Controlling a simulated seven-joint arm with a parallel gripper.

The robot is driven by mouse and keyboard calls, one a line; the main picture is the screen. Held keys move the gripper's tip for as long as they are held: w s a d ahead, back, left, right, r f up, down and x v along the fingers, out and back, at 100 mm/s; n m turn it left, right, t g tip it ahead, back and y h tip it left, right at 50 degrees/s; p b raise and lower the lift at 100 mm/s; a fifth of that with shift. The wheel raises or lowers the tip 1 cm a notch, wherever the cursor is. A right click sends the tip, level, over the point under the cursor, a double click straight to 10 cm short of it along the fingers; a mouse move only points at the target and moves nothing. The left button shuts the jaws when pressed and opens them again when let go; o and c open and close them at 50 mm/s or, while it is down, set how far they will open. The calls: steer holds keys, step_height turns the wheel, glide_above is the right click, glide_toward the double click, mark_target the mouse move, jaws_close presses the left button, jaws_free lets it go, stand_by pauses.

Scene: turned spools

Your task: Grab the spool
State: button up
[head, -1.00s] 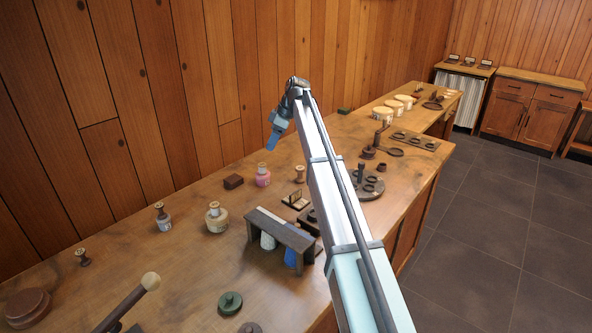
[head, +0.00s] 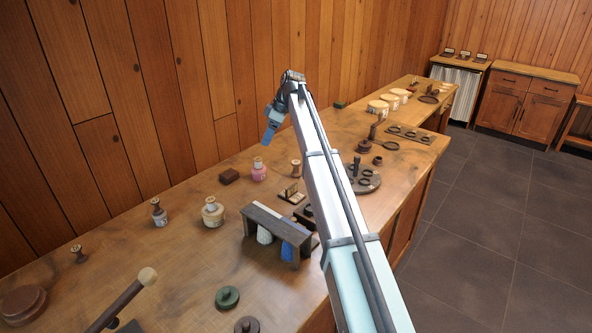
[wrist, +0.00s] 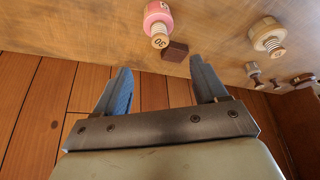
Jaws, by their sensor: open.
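Several spools stand upright on the wooden bench. A pink one (head: 259,172) is below my gripper (head: 268,137) in the head view; it also shows at the top of the wrist view (wrist: 158,18). A cream one (head: 213,214) stands to its left and shows in the wrist view (wrist: 267,36). A grey-labelled one (head: 159,214) and a small dark one (head: 77,254) are farther left. A bare wooden one (head: 296,169) is right of the pink one. My gripper's blue fingers (wrist: 160,68) are apart and empty. I cannot tell which spool is meant.
A dark brown block (head: 229,176) is beside the pink spool. A dark wooden stand (head: 276,226) is near the bench's front edge. A green disc (head: 228,297) lies near the front. A plank wall (head: 110,90) rises behind the bench.

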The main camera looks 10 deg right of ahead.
steer(key=w+d+h, duration=0.2)
steer(key=d, duration=0.2)
steer(key=g+h, duration=0.1)
steer(key=h, duration=0.2)
glide_above(297, 162)
step_height(297, 162, down, 2)
steer(key=shift+n, duration=0.3)
step_height(297, 162, down, 13)
steer(key=shift+f, duration=0.15)
steer(key=shift+c, duration=0.2)
steer(key=c, duration=1.1)
